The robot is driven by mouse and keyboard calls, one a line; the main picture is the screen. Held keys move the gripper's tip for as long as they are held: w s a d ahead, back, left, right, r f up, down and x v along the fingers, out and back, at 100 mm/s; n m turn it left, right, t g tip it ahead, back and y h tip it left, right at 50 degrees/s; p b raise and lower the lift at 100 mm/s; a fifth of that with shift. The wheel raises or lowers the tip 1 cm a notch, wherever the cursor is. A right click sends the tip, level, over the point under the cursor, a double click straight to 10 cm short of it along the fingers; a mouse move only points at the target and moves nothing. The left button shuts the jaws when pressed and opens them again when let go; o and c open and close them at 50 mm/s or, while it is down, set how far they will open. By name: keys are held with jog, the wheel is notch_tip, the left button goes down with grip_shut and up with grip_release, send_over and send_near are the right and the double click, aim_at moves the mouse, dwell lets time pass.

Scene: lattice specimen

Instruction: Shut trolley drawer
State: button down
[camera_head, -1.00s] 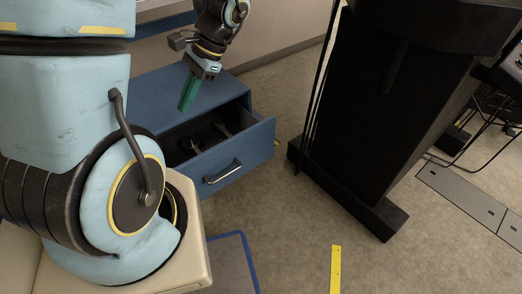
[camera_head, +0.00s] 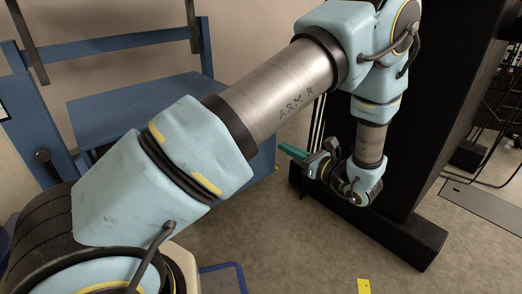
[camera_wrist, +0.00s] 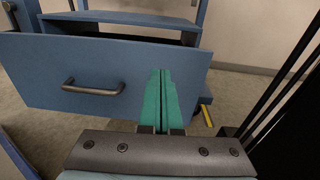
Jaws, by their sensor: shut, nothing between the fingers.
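The blue trolley (camera_head: 140,105) stands at the left of the head view, its drawer mostly hidden behind my arm. In the wrist view the blue drawer front (camera_wrist: 125,65) faces me, with a dark bar handle (camera_wrist: 92,90) left of its middle. The drawer stands out from the trolley body, and a gap shows above its front. My gripper (camera_head: 287,150) is in front of the drawer, its green fingers pointing at the front panel. In the wrist view the fingers (camera_wrist: 161,80) are together and empty, right of the handle. Whether they touch the panel I cannot tell.
A large black stand (camera_head: 425,110) is close to my gripper on the right, with thin dark poles (camera_wrist: 275,95) at its near side. The floor between is clear.

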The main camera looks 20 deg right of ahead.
jog(key=d+b+x, duration=0.1)
jog(key=b+x, duration=0.5)
jog(key=x, duration=0.7)
jog(key=shift+w+d+f+m+t+h, duration=0.15)
jog(key=shift+w+f+m+t+h, duration=0.15)
jog(key=shift+h, duration=0.1)
jog(key=p+x, duration=0.4)
jog(key=x, duration=1.5)
jog(key=shift+w+a, duration=0.2)
jog(key=shift+w, duration=0.05)
